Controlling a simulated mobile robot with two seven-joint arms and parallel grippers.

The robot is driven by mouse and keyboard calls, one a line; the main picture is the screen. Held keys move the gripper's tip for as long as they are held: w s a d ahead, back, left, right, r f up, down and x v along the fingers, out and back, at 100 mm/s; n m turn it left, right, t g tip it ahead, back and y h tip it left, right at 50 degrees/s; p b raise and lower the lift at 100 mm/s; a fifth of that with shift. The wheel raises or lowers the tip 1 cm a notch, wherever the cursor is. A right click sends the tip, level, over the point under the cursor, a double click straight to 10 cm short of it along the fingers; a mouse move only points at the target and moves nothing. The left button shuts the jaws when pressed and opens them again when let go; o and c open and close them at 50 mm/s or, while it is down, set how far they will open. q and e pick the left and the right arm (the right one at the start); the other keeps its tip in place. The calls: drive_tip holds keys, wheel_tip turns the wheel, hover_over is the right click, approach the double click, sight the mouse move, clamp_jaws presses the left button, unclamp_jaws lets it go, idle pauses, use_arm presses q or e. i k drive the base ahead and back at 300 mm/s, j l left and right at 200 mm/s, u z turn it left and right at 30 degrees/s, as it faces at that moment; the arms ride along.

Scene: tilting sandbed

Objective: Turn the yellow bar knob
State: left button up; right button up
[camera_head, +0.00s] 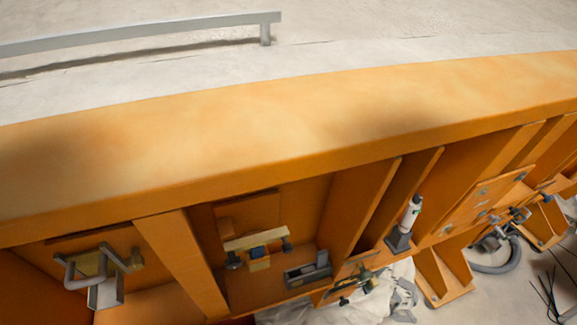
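A pale yellow bar (256,239) sits in a recess of the orange wall, below the middle of the view. It lies nearly level, with a dark fitting at each end and a small blue and yellow piece below its middle. It looks like the yellow bar knob, but its small size leaves this unsure. A second yellowish fitting with dark parts (358,283) sits lower right. Neither of my grippers shows, and nothing touches the bar.
The orange wall's broad top edge (300,110) crosses the view, with pale sand behind it and a grey rail (140,33). A grey bent handle (88,268) is at lower left. Orange ribs flank the recesses.

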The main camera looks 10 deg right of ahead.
sight(233, 261)
drive_tip(key=j+u, duration=0.3)
drive_tip(key=u, duration=0.15)
drive_tip(key=j+u, duration=0.45)
drive_tip(key=k+l, duration=0.05)
drive_tip(key=l, duration=0.05)
